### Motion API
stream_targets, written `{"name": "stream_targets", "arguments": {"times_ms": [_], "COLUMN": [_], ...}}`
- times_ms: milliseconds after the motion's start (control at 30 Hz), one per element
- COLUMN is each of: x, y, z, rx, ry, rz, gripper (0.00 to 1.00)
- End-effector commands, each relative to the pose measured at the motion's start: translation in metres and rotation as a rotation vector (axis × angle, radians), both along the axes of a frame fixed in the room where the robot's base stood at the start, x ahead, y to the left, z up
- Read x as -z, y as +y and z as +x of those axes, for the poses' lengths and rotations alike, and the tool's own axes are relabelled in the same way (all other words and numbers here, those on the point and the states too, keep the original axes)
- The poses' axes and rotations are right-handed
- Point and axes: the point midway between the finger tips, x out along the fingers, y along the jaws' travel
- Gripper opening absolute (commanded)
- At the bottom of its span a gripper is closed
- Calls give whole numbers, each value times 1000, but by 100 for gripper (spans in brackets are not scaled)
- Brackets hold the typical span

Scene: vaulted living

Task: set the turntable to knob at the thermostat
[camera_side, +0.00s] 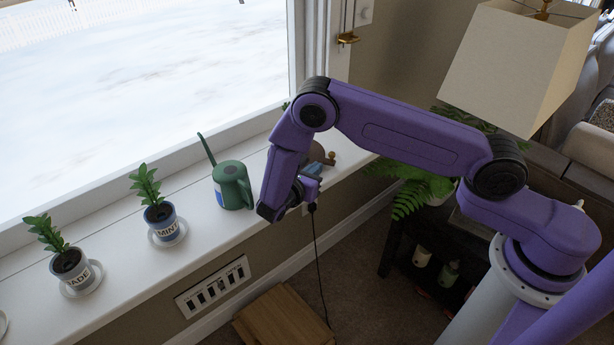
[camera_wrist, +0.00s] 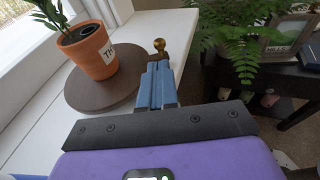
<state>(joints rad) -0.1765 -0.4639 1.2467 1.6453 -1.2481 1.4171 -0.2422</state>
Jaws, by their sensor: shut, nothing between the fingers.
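The turntable (camera_wrist: 112,96) is a round brown disc on the white sill in the wrist view. A terracotta pot (camera_wrist: 92,55) with a green plant and a label starting "TH" stands on it. A brass knob (camera_wrist: 160,46) shows just beyond my fingertips, at the disc's right side; it also shows in the side view (camera_side: 331,155). My gripper (camera_wrist: 158,68) has blue fingers, shut and empty, close to the knob; I cannot tell if they touch it. In the side view my gripper (camera_side: 313,169) covers much of the turntable. I cannot identify the thermostat for certain.
On the sill (camera_side: 110,275) stand a green watering can (camera_side: 232,187) and potted plants labelled MINT (camera_side: 164,225) and ADE (camera_side: 74,270). A switch panel (camera_side: 213,287) is on the wall below. A fern (camera_side: 420,185) and a lamp (camera_side: 515,65) are at the right.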

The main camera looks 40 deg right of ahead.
Motion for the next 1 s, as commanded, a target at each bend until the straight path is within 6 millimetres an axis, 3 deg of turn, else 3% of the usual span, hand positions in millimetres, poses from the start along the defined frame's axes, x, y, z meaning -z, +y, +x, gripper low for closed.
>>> {"name": "stream_targets", "arguments": {"times_ms": [200,400,1000], "x": [9,15,16], "y": [-37,-58,-65], "z": [13,21,24], "rx": [3,2,-3], "ry": [2,1,1], "rz": [-1,1,0], "gripper": [0,0,0]}}
